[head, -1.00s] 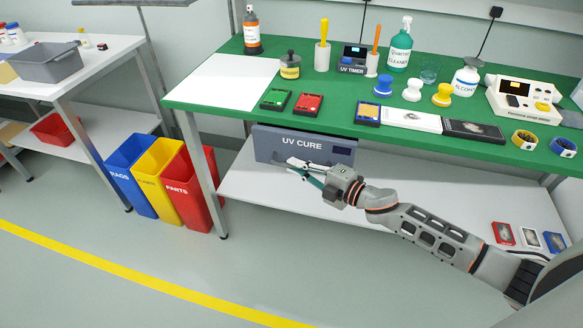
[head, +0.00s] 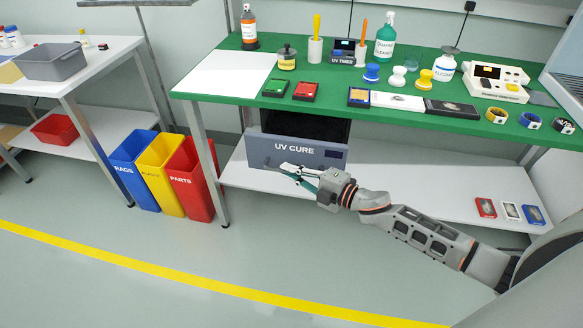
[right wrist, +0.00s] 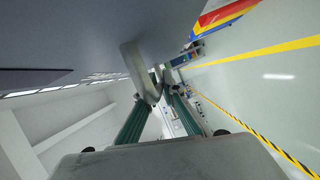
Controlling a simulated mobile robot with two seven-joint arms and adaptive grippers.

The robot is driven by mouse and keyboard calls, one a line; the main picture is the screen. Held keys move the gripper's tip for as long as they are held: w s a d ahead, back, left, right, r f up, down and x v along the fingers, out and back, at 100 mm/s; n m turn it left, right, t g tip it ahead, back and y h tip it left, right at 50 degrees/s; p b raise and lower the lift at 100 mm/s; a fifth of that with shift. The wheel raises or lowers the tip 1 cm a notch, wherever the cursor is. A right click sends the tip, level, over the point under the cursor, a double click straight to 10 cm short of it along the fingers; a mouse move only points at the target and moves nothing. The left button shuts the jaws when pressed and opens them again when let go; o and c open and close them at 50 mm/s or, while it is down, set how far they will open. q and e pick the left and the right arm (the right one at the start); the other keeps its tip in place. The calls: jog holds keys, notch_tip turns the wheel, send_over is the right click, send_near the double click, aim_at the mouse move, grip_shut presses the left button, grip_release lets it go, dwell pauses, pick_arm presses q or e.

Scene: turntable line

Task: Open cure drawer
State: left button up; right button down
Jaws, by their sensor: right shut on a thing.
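The cure drawer has a grey front marked "UV CURE" (head: 294,149) and hangs under the green bench top. It stands pulled out, and its dark interior (head: 318,127) shows behind the front. My right gripper (head: 288,170) is at the lower middle of the front. In the right wrist view its fingers (right wrist: 160,85) are shut on the pale drawer handle (right wrist: 137,70), close against the grey front. The fingers partly hide the handle. My left gripper is not in view.
The green bench top (head: 225,85) holds bottles, stamps, ink pads and tape rolls above the drawer. A white lower shelf (head: 400,190) lies below. Blue, yellow and red bins (head: 192,185) stand left of the bench. The floor in front is clear.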

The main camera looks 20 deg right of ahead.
pick_arm(q)
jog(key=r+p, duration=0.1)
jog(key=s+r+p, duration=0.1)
jog(key=p, duration=0.1)
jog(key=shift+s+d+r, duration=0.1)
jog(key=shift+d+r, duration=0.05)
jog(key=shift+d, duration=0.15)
pick_arm(e)
jog(key=s+a, duration=0.6)
jog(key=s, duration=0.3)
jog(key=shift+s+a, duration=0.3)
jog(key=shift+s, duration=0.1)
jog(key=c, duration=2.2)
grip_release()
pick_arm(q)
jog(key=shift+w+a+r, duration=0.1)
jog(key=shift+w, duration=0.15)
pick_arm(e)
jog(key=shift+o, duration=0.2)
jog(key=v, duration=1.2)
jog(key=shift+a+f, duration=0.1)
